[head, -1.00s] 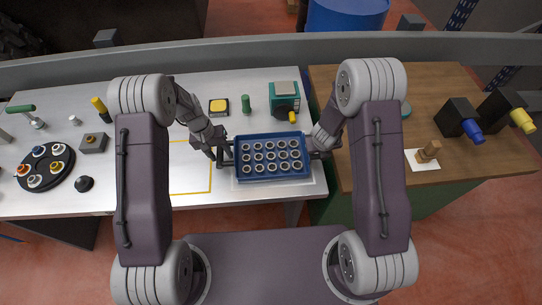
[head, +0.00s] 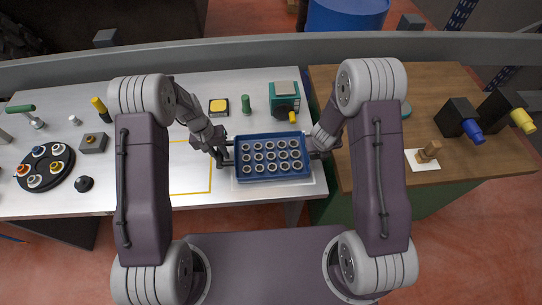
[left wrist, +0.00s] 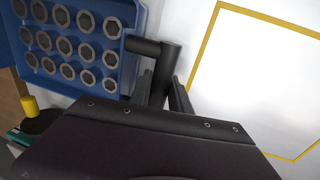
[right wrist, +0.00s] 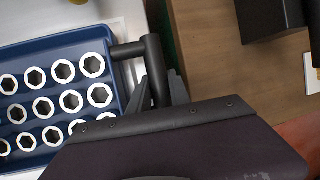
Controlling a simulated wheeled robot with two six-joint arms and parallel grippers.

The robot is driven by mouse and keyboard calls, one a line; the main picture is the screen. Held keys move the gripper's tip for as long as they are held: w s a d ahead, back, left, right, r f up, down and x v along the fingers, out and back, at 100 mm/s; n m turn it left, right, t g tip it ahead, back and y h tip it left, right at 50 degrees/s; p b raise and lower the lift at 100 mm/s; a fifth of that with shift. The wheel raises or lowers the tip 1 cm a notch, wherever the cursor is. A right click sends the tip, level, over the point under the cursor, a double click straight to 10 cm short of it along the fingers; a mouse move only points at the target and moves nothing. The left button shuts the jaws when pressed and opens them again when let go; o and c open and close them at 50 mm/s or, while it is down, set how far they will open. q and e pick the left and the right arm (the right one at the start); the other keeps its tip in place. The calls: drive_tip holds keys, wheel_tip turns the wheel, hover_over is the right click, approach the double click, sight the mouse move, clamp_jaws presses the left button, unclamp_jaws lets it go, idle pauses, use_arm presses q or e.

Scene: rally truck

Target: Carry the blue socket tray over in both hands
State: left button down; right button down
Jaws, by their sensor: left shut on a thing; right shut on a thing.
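The blue socket tray (head: 271,178) holds several grey sockets in rows. It is at the right part of the white bench, between my two grippers; I cannot tell whether it touches the bench. My left gripper (head: 224,157) is shut on the tray's left handle, a dark bar that shows in the left wrist view (left wrist: 160,72). My right gripper (head: 318,154) is shut on the right handle, which shows in the right wrist view (right wrist: 153,68). The tray (left wrist: 122,50) also shows in the left wrist view and in the right wrist view (right wrist: 112,48).
A yellow-outlined area (head: 190,192) lies on the white bench (head: 120,200) left of the tray and is bare. A wooden bench (head: 375,165) adjoins on the right. A round black holder (head: 45,167) stands far left.

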use_arm(q)
drive_tip(key=shift+w+r, duration=0.1)
drive_tip(key=shift+w, duration=0.05)
use_arm(e)
drive_tip(key=shift+w+r, duration=0.1)
idle(0.7)
